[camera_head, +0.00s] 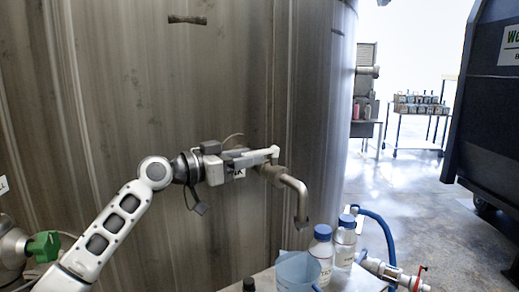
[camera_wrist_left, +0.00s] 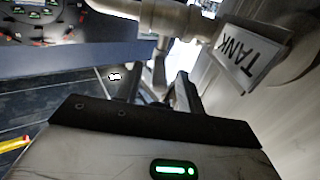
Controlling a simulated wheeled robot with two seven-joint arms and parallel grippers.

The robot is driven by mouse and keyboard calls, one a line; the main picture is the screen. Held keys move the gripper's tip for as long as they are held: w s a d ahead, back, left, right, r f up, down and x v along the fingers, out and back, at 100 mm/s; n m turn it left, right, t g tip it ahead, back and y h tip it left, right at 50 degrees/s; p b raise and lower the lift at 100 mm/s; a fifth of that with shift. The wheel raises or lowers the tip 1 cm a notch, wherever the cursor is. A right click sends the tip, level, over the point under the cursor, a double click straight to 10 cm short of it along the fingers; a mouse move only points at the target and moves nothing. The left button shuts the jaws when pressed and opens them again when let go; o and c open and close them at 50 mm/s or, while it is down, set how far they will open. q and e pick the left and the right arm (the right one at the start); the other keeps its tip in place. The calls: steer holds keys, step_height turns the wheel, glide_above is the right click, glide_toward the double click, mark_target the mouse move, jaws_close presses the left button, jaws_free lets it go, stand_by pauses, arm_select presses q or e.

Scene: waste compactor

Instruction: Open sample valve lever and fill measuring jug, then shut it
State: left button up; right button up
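The sample valve's bent metal spout (camera_head: 298,198) comes out of the tank wall and points down. A pale lever (camera_head: 262,155) lies across the valve, at the tip of my left gripper (camera_head: 252,158). In the left wrist view, the fingers of my left gripper (camera_wrist_left: 162,92) stand apart, with a grey piece, probably the lever, between them; contact cannot be made out. The translucent blue measuring jug (camera_head: 298,272) stands on a small table (camera_head: 360,281) below the spout, partly cut off by the picture's bottom edge. No liquid stream shows. My right gripper is out of view.
Two blue-capped bottles (camera_head: 321,252) stand right beside the jug. A blue hose (camera_head: 388,232) and a red-handled valve (camera_head: 417,280) are farther right. The tank wall (camera_head: 160,90) stands close behind my arm. A TANK tag (camera_wrist_left: 247,58) hangs near the gripper.

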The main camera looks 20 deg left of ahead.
mark_target(271, 153)
arm_select(q)
steer(key=shift+x, duration=1.9)
jaws_close()
